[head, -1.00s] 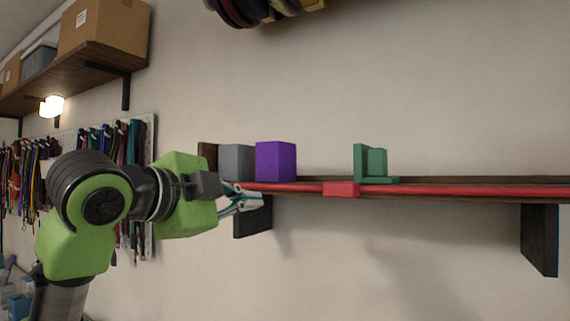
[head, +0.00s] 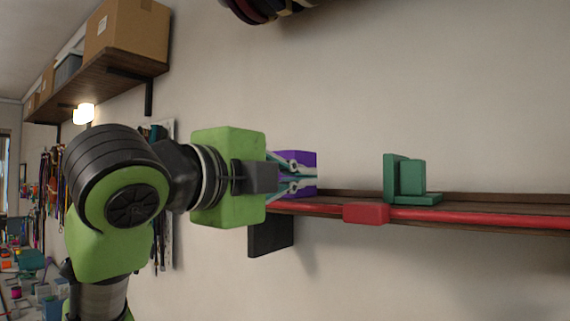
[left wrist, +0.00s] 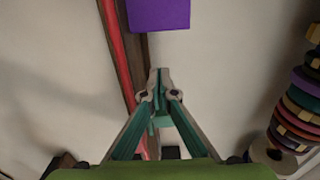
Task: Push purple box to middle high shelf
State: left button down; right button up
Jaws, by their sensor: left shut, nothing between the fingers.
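The purple box (head: 309,158) stands on the long brown wall shelf (head: 480,200), partly hidden by my left gripper. My left gripper (head: 310,177) is level with the box and in front of it in the head view, its fingers pointing right. In the left wrist view, the fingertips (left wrist: 160,74) are together with nothing between them. The purple box (left wrist: 160,14) is at the top there, with a visible gap between it and the fingertips. My right gripper is not in view.
A green bracket-like block (head: 410,180) stands on the shelf to the right of the box. A red bar (head: 480,217) with a red block (head: 366,213) runs along the shelf front. A higher shelf (head: 100,85) holds cartons. Colored discs (left wrist: 300,110) show in the wrist view.

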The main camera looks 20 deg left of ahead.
aim_at(291, 198)
pick_arm(q)
jog(key=p+x, duration=0.1)
jog(key=x, duration=0.3)
jog(key=shift+w+d, duration=0.2)
jog(key=shift+w, duration=0.05)
jog(key=a, duration=0.1)
jog(key=w+a+p, duration=0.1)
jog(key=a, duration=0.1)
jog(key=shift+w, duration=0.35)
jog(key=shift+a+p, duration=0.3)
jog(key=shift+a, duration=0.15)
jog(key=shift+w+d+f, duration=0.1)
jog(key=shift+w+d, duration=0.05)
jog(key=shift+d, duration=0.15)
jog(key=shift+w+a, duration=0.5)
jog(key=shift+a, duration=0.35)
jog(key=shift+w+a, duration=0.1)
jog(key=shift+a, duration=0.15)
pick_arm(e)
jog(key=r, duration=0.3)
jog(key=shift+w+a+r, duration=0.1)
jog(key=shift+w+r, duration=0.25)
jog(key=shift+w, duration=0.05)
pick_arm(q)
jog(key=shift+d+p, duration=0.2)
jog(key=shift+p, duration=0.1)
